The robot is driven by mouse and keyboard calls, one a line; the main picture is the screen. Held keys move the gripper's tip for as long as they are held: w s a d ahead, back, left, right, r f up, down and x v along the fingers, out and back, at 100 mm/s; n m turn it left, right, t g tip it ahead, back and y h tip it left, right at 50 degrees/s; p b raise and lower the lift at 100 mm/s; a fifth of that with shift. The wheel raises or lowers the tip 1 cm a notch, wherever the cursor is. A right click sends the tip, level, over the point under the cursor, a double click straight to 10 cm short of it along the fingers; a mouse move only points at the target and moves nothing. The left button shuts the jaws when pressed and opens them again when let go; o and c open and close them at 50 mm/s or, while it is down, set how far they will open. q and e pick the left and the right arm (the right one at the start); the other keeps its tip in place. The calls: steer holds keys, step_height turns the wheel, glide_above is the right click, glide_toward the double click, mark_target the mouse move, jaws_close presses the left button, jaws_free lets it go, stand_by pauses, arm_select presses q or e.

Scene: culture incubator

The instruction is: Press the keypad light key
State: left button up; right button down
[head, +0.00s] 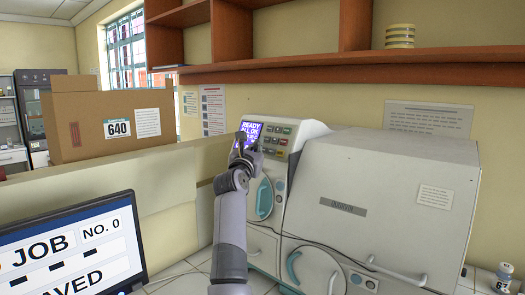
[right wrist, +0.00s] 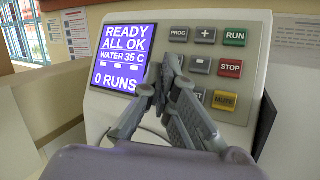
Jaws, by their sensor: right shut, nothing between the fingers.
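The incubator's keypad (head: 276,141) is on the sloped grey front panel, right of a blue display (right wrist: 126,57) reading "READY ALL OK, WATER 35 C, 0 RUNS". In the right wrist view I read PROG (right wrist: 179,34), plus (right wrist: 205,36), RUN (right wrist: 235,37), minus (right wrist: 201,65), STOP (right wrist: 229,69) and MUTE (right wrist: 224,101). A lower key shows only "ST" (right wrist: 196,95). I cannot make out a light key; my right gripper (right wrist: 172,63) covers the keypad's lower left. That gripper is shut and empty, its tips before the panel near the second row; contact is unclear. My left gripper is not in view.
The large white incubator body (head: 380,190) stands right of the panel. A wooden shelf (head: 350,65) hangs above.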

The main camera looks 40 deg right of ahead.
steer(key=shift+d, duration=0.15)
stand_by(0.4)
steer(key=shift+d+f, duration=0.2)
steer(key=shift+d, duration=0.1)
stand_by(0.5)
steer(key=shift+a+r, duration=0.2)
steer(key=shift+a, duration=0.3)
steer(key=shift+s+a+r+p, duration=0.15)
steer(key=shift+a+r, duration=0.3)
steer(key=shift+a, duration=0.45)
steer(key=shift+a+r+p, duration=0.1)
steer(key=shift+a+r, duration=0.35)
steer(key=shift+a, duration=0.4)
steer(key=shift+s+a+r+p, duration=0.15)
steer(key=shift+a+r, duration=0.3)
steer(key=shift+a, duration=0.45)
steer(key=shift+f, duration=0.1)
